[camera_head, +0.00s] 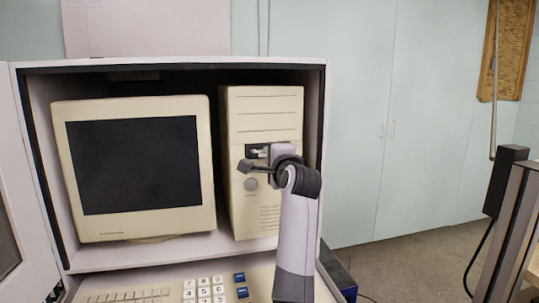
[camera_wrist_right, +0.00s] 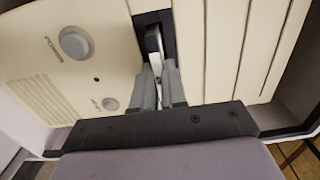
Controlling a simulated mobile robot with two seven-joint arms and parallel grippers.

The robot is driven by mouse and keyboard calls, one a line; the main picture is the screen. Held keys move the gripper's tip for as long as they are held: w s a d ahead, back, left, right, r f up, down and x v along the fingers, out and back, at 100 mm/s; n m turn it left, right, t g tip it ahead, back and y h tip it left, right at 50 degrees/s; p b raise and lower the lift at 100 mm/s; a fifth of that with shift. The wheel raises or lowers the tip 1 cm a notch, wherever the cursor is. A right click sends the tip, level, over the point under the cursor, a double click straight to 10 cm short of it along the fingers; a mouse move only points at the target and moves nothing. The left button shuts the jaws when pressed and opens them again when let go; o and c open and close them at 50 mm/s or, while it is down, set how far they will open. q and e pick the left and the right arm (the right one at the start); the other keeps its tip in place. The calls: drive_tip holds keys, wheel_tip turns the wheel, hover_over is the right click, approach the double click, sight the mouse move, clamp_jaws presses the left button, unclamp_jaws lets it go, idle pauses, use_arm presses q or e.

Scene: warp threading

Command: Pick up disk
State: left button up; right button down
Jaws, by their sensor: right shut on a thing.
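The beige computer tower (camera_head: 265,105) stands upright in the cabinet, with a dark drive slot in its front. The disk (camera_wrist_right: 154,40), a thin dark piece with a pale metallic part, is edge-on at that slot in the right wrist view. My right gripper (camera_wrist_right: 160,82) is shut on the disk, with one grey finger on each side. How far the disk sits inside the slot I cannot tell. In the head view my right gripper (camera_head: 262,160) is at the tower's front and hides part of the slot. My left gripper is not in view.
A beige monitor (camera_head: 140,165) stands left of the tower. The white cabinet (camera_head: 322,120) closes in around both. A keyboard (camera_head: 130,295) lies on the shelf in front. Round power and smaller buttons (camera_wrist_right: 75,43) are on the tower.

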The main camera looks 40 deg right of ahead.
drive_tip(key=b+v, duration=0.5)
drive_tip(key=v, duration=1.3)
idle(0.4)
drive_tip(key=shift+s, duration=0.1)
